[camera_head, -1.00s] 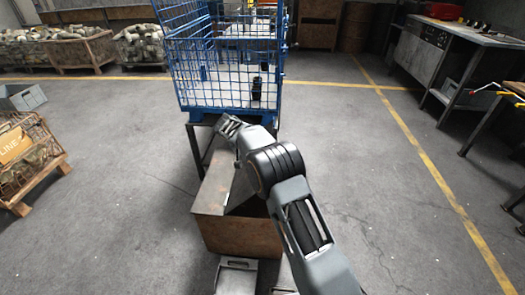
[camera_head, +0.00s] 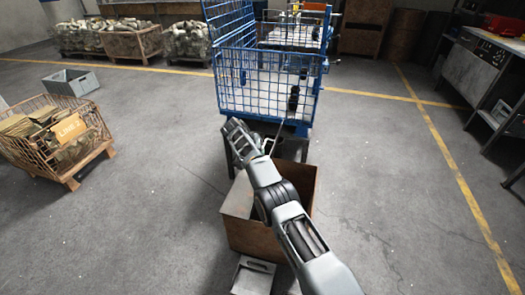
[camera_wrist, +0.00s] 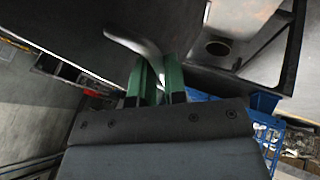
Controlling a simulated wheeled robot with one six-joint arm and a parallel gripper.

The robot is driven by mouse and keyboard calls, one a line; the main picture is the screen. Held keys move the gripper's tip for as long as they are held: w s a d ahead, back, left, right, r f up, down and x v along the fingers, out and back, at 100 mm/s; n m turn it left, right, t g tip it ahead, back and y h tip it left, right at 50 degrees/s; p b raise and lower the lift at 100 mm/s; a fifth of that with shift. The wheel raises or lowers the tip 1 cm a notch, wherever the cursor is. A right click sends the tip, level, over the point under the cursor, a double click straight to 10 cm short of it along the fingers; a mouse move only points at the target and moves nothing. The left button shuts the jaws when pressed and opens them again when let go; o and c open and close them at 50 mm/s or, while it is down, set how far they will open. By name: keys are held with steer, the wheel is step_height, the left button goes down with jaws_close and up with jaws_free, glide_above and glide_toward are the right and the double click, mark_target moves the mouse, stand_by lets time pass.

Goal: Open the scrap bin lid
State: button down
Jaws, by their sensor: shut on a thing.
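The scrap bin (camera_head: 252,237) is a rusty brown box on the floor in the middle of the head view. Its top is uncovered on the right, where the dark inside shows. My gripper (camera_wrist: 160,72) has green fingers shut on a curved metal handle (camera_wrist: 128,42) in the wrist view. The handle joins a broad dark grey panel, the lid (camera_wrist: 75,40), which fills the upper left. In the head view my wrist is above the bin's far side. My arm hides part of the bin, and the lid's exact angle is hard to tell there.
A wooden-based crate (camera_head: 50,140) and a grey tote (camera_head: 70,82) are at the left. A workbench (camera_head: 475,75) is at the right. The floor on both sides of the bin is clear.

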steer(key=shift+s+a+f, duration=0.15)
steer(key=shift+a+f, duration=0.05)
steer(key=shift+f, duration=0.3)
steer(key=shift+s+a+f, duration=0.15)
steer(key=shift+f, duration=0.3)
steer(key=c, duration=1.4)
jaws_free()
steer(key=shift+a, duration=0.1)
steer(key=shift+o, duration=1.2)
steer(key=shift+w+r, duration=0.1)
steer(key=shift+r, duration=0.05)
steer(key=shift+d, duration=0.2)
steer(key=shift+r, duration=0.15)
steer(key=p+v, duration=1)
steer(key=v, duration=0.1)
steer(key=shift+a+r+p, duration=0.2)
steer(key=shift+r+p, duration=0.15)
steer(key=shift+p, duration=0.05)
